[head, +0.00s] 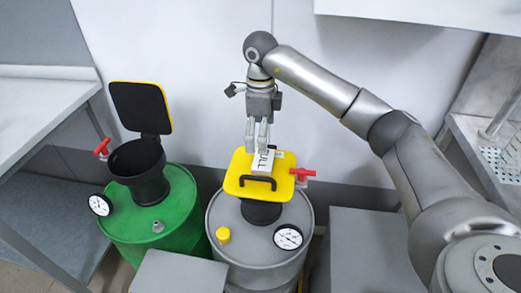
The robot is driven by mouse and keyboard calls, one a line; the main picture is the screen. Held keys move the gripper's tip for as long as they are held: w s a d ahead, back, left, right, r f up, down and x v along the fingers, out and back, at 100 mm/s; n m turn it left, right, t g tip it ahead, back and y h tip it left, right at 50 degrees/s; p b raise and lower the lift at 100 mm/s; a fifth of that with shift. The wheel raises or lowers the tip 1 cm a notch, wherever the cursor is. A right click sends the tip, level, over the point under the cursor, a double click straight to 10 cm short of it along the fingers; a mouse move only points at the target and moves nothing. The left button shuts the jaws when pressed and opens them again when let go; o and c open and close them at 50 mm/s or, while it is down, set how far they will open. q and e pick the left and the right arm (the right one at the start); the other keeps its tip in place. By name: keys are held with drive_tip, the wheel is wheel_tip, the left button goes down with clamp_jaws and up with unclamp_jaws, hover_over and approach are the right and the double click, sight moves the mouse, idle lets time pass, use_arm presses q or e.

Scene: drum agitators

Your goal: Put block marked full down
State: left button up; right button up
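The white block marked FULL (262,161) is at the far part of the yellow lid (236,183) of the grey drum (246,247). My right gripper (257,147) points down from above with its fingertips at the far end of the block, and it appears shut on it. I cannot tell whether the block rests fully on the lid or is just above it. The lid is closed and has a black handle (258,182) in front of the block. My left gripper is not in view.
A green drum (155,213) stands at the left with its black-and-yellow lid (141,107) raised. A red lever (303,173) sticks out right of the grey drum's lid. A gauge (288,237) and yellow cap (223,235) are on the grey drum. Tables flank both sides.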

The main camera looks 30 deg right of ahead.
drive_tip(key=shift+r, duration=2.2)
